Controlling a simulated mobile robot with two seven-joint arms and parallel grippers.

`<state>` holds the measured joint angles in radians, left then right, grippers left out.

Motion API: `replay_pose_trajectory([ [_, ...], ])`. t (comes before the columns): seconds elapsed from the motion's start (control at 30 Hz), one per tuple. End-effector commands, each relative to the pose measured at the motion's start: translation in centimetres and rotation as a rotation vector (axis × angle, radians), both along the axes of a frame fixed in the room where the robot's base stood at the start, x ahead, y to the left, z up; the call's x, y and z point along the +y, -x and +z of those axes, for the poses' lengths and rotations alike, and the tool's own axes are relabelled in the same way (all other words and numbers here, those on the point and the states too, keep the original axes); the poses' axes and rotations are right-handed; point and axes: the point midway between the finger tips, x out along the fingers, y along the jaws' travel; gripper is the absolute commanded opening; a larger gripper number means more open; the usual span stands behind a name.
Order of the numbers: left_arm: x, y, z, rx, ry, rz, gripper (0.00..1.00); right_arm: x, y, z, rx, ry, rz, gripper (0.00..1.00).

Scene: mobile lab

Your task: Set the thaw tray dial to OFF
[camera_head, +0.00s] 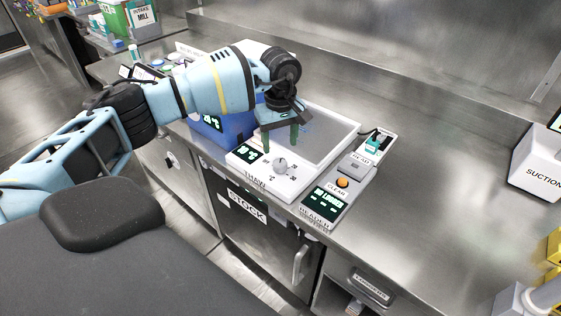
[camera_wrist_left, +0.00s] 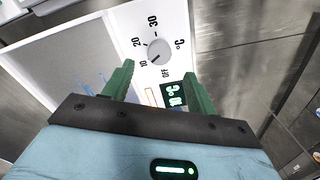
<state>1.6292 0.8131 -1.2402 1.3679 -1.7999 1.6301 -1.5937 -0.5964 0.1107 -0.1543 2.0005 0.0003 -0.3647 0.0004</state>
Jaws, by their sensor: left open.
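The thaw tray (camera_head: 336,118) is a white unit with a grey metal plate, standing on the steel counter. Its round grey dial (camera_head: 281,165) is on the front panel and shows clearly in the left wrist view (camera_wrist_left: 158,50). Marks 10, 20, 30 and OFF surround the dial; its dark pointer line seems to face the 10 mark. A small lit display (camera_wrist_left: 173,95) shows a °C reading. My left gripper (camera_head: 280,140) is open and empty, fingers pointing down above the tray. In the wrist view its green fingers stand either side of the dial's line, apart from it.
A reader (camera_head: 325,203) with an orange button stands right of the tray. A blue unit (camera_head: 222,132) stands close on the left. A white box marked SUCTION (camera_head: 540,165) is at the far right. The counter between the reader and that box is clear.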

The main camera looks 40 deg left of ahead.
Motion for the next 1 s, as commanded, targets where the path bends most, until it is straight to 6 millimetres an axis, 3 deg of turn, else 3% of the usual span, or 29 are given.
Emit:
replay_pose_trajectory([
  [0.53,-0.1,0.1,-6.8,0.002,0.003,0.001,0.57,0.0,0.5,0.0,0.008,0.0,0.0,0.0],
  [0.93,-0.1,0.0,-7.7,-0.001,0.003,0.0,0.57,0.0,0.5,0.0,0.009,0.001,0.0,0.0],
  [1.0,-0.1,0.0,-7.7,-0.001,0.003,0.0,0.51,0.0,0.4,0.0,0.007,0.001,0.0,0.0],
])
